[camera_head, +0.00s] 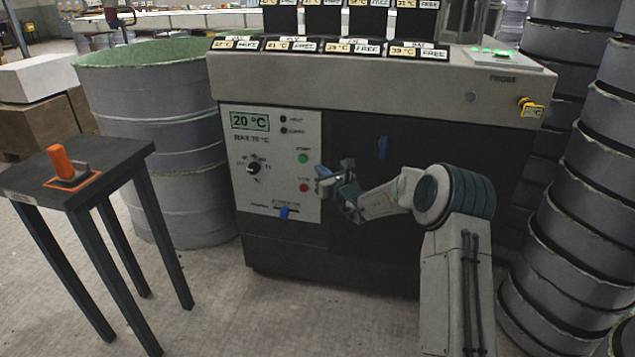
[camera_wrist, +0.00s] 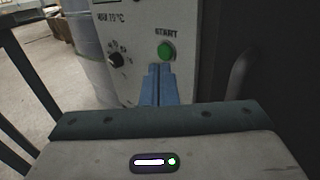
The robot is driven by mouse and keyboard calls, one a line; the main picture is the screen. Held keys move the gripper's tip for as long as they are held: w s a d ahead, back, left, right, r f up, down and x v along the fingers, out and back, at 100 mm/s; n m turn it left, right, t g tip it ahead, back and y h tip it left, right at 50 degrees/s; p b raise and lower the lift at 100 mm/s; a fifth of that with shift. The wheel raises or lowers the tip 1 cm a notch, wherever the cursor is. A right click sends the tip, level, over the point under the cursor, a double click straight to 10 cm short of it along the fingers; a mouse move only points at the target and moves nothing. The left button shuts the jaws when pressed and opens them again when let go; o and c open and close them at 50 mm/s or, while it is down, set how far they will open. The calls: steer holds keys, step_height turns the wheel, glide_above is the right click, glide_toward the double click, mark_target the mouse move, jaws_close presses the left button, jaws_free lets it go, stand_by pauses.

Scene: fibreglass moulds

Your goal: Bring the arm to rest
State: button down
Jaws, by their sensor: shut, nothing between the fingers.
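My gripper (camera_head: 323,172) is in front of the white control panel (camera_head: 268,190) of the large cabinet, at the right edge of that panel. In the wrist view my gripper's two blue fingers (camera_wrist: 160,70) lie together, shut and empty. Their tips show just below the green START button (camera_wrist: 166,51); I cannot tell whether they touch the panel. In the head view the START button (camera_head: 303,158) is left of and above the fingertips. My arm reaches forward and is bent.
The cabinet (camera_head: 440,130) stands close ahead, with a red button (camera_head: 303,187) on its panel. A small table (camera_head: 105,165) with an orange-handled tool (camera_head: 64,165) stands left. A large grey drum (camera_head: 170,150) is behind it. Stacked grey rings (camera_head: 590,200) stand right.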

steer(key=s+a+r+n+g+y+p, duration=0.1)
steer(key=s+a+r+n+g+p, duration=0.25)
steer(key=s+r+n, duration=0.4)
steer(key=s+a+r+n+g+y+p, duration=0.1)
steer(key=s+a+r+n+g+p, duration=0.3)
steer(key=s, duration=0.7)
steer(key=s+a+r+n+g+y+p, duration=0.25)
steer(key=s+r+n+p, duration=0.25)
steer(key=s+r+n, duration=0.3)
steer(key=s+d+r+n+g+h+p, duration=0.1)
steer(key=s+d+r+n+h+p, duration=0.2)
steer(key=s+d, duration=0.3)
steer(key=s+d+r+n+g+h+p, duration=0.1)
steer(key=s+d+r+n+h+p, duration=0.2)
steer(key=s+d, duration=0.4)
steer(key=s+d+r+n+g+h+p, duration=0.1)
steer(key=s+d+r+n+h+p, duration=0.3)
steer(key=s, duration=0.9)
steer(key=d+n+h+p, duration=0.1)
steer(key=d+h+p, duration=0.1)
steer(key=p, duration=0.1)
steer(key=shift+d+h, duration=0.15)
steer(key=shift+h, duration=0.2)
